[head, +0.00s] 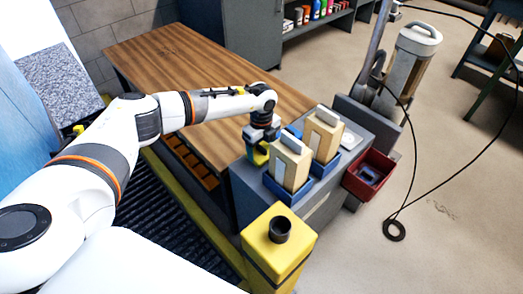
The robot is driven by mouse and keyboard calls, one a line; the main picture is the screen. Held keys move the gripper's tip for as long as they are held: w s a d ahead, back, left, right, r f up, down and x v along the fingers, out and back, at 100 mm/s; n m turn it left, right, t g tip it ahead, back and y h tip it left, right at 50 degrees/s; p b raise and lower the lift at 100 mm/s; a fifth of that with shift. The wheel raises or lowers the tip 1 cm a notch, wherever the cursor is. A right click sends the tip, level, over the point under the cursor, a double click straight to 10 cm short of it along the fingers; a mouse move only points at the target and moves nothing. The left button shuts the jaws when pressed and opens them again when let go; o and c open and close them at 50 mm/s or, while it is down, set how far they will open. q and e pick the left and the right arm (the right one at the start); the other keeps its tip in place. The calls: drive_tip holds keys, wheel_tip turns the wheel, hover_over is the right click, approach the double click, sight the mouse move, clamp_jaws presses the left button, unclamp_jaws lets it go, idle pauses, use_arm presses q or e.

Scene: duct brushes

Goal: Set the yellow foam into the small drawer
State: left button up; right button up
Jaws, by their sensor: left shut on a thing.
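My left gripper (260,147) reaches over the left rear corner of the grey cabinet (262,196), pointing down. It is shut on a small yellow piece, which looks like the yellow foam (262,156); the fingers hide most of it. A teal part shows beside the fingers. I cannot clearly pick out the small drawer; the cabinet's far sides are hidden. My right gripper is not in view.
Two tan blocks with pale tops (289,166) stand in blue trays (282,192) on the cabinet, close to the left gripper. A yellow box (271,262) with a black round opening stands in front. A red bin (365,182) hangs at right. A wooden bench (170,55) lies behind.

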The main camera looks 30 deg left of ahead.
sight(261, 147)
use_arm(q)
wheel_tip(261, 147, up, 8)
wheel_tip(261, 147, up, 6)
drive_tip(key=p, duration=0.4)
drive_tip(key=shift+f, duration=0.2)
drive_tip(key=shift+s, duration=0.1)
